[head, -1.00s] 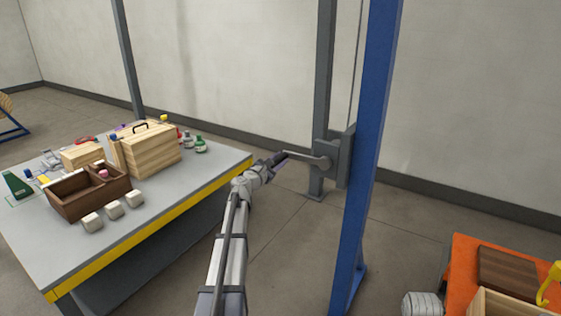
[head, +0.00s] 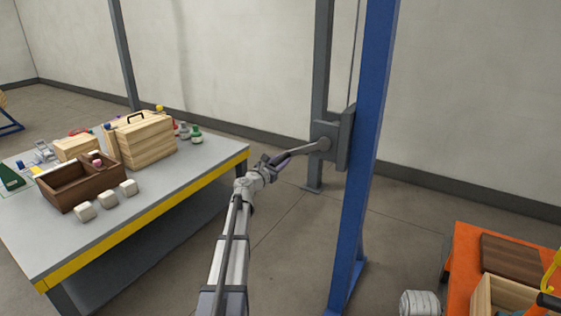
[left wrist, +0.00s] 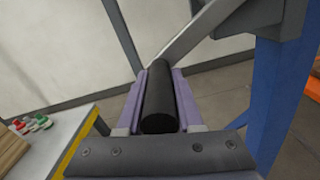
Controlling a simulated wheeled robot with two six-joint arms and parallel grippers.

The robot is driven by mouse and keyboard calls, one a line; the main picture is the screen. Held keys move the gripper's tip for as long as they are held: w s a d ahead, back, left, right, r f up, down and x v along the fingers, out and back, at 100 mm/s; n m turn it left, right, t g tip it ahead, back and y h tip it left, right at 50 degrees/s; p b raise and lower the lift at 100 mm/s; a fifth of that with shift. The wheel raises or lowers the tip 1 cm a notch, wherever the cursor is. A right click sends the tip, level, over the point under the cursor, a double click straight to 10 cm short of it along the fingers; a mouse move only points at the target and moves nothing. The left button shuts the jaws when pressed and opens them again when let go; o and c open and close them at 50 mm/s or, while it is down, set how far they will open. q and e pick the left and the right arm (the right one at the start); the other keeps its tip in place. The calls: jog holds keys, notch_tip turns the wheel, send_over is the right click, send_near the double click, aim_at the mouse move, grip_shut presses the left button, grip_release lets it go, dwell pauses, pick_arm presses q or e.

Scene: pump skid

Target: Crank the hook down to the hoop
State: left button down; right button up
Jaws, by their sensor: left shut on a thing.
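The crank arm (head: 303,150) is a grey lever on a grey winch box (head: 343,140) fixed to the blue post. It slopes down to the left from its hub. My left gripper (head: 270,162) is at its outer end. In the left wrist view, the purple fingers of my left gripper (left wrist: 158,100) are shut on the black crank handle (left wrist: 159,105). A yellow hook (head: 553,268) shows at the right edge of the head view, partly cut off. I cannot make out the hoop. My right gripper is not in view.
The blue post (head: 368,150) stands just right of the crank. A grey worktable (head: 150,215) with boxes and bottles is at left. An orange-topped stand (head: 463,262) carries a wooden crate (head: 483,297) at right.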

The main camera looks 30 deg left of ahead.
pick_arm(q)
jog(key=shift+d, duration=0.1)
jog(key=c, duration=0.6)
grip_release()
jog(key=shift+s, duration=0.15)
jog(key=s, duration=0.7)
jog(key=shift+s, duration=0.3)
